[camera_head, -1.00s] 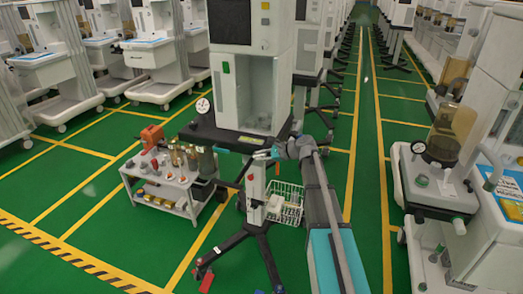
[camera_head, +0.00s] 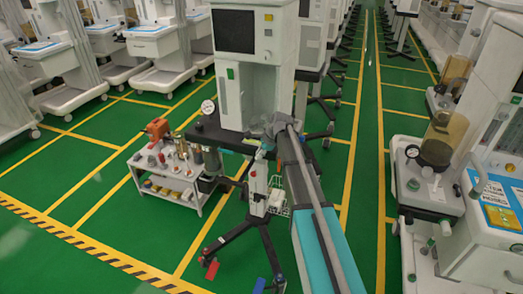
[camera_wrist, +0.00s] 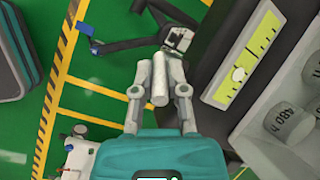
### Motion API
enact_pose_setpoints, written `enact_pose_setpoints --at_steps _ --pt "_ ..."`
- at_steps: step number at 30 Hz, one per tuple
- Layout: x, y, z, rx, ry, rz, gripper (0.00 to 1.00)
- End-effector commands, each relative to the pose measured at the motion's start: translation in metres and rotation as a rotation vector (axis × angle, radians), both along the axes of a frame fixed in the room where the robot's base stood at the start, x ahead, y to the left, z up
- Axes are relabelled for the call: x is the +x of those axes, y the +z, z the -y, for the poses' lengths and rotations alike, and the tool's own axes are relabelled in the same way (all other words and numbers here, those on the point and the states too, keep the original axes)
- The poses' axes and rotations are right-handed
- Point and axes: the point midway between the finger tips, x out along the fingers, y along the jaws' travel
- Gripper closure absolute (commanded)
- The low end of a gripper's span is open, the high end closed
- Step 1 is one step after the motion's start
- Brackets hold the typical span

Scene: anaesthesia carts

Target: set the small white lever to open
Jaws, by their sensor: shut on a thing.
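My gripper (camera_wrist: 158,84) shows in the wrist view with its two grey fingers closed around a small pale, rounded bar that looks like the white lever (camera_wrist: 159,88). The bar lies lengthwise between the fingers; its pivot and its exact setting cannot be made out. In the head view my gripper (camera_head: 262,152) is small and partly hidden by my arm, at the front edge of the central cart (camera_head: 230,136). The lever cannot be told apart there.
A wheeled stand with a white upright (camera_head: 258,188) is just below my gripper, beside a wire basket (camera_head: 279,200). A low trolley (camera_head: 178,193) with bottles stands left. In the wrist view a yellow-green strip (camera_wrist: 236,76) lies right of the fingers. Green floor is open front left.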

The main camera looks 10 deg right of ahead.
Motion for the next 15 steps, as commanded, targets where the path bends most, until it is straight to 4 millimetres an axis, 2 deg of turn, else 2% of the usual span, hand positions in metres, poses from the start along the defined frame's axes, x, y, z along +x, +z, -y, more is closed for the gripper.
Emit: enact_pose_setpoints --at_steps 6,15 --pt "0.0036 0.0038 -0.0057 -0.133 0.003 -0.081 1.0" --pt "0.0041 0.0031 -0.0077 -0.227 0.001 -0.138 1.0"
